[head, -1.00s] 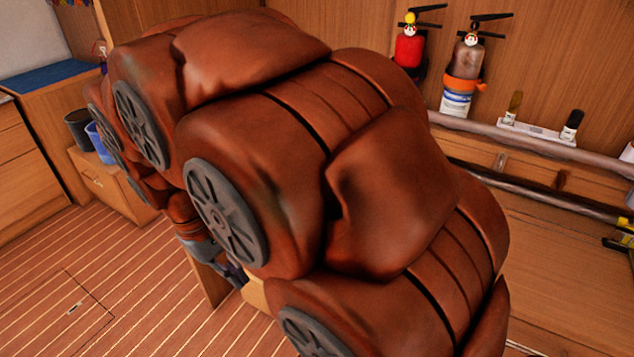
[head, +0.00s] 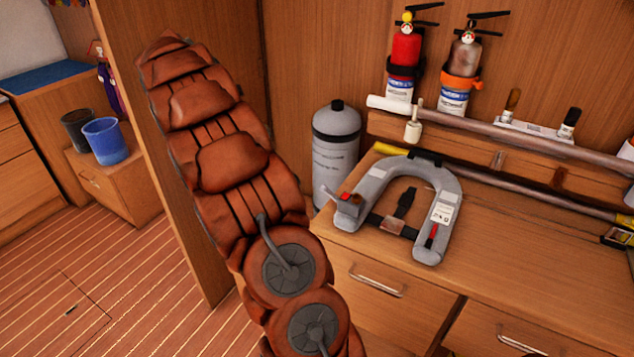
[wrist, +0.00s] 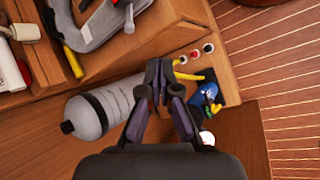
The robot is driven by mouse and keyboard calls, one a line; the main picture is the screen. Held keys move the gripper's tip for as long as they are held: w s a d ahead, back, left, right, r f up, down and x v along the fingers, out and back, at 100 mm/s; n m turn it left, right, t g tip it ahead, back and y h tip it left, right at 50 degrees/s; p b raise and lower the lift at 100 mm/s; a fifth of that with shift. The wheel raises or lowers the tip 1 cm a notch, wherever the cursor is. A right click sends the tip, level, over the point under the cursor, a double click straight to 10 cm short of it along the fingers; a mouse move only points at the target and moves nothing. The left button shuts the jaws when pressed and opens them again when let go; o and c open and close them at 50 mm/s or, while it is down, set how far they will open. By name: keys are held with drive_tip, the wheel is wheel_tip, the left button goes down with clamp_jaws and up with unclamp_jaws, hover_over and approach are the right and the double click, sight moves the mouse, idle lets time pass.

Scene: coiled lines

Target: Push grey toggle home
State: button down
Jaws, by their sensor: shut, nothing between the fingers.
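My gripper (wrist: 158,82) shows in the wrist view with its dark fingers together at the tips and nothing between them. I cannot make out a grey toggle for certain. In the head view my arm hides the gripper and the panel.
A grey cylinder (head: 336,150) stands beside the wooden bench; it also shows in the wrist view (wrist: 98,117). A grey horseshoe float (head: 445,195) lies on the bench. Two extinguishers (head: 405,55) hang on the wall. A blue bucket (head: 106,141) stands left. The floor at left is clear.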

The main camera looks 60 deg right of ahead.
sight(331, 194)
drive_tip(key=d+f+m+g, duration=0.1)
drive_tip(key=d+f, duration=0.3)
drive_tip(key=d, duration=0.6)
drive_tip(key=shift+w+d+f+m, duration=0.2)
drive_tip(key=shift+w+m, duration=0.1)
drive_tip(key=shift+m, duration=0.1)
drive_tip(key=shift+s+f, duration=0.1)
drive_tip(key=s+f+b, duration=0.2)
drive_tip(key=s+f, duration=0.2)
drive_tip(key=s, duration=0.4)
drive_tip(key=shift+a+f, duration=0.25)
drive_tip(key=shift+f, duration=0.1)
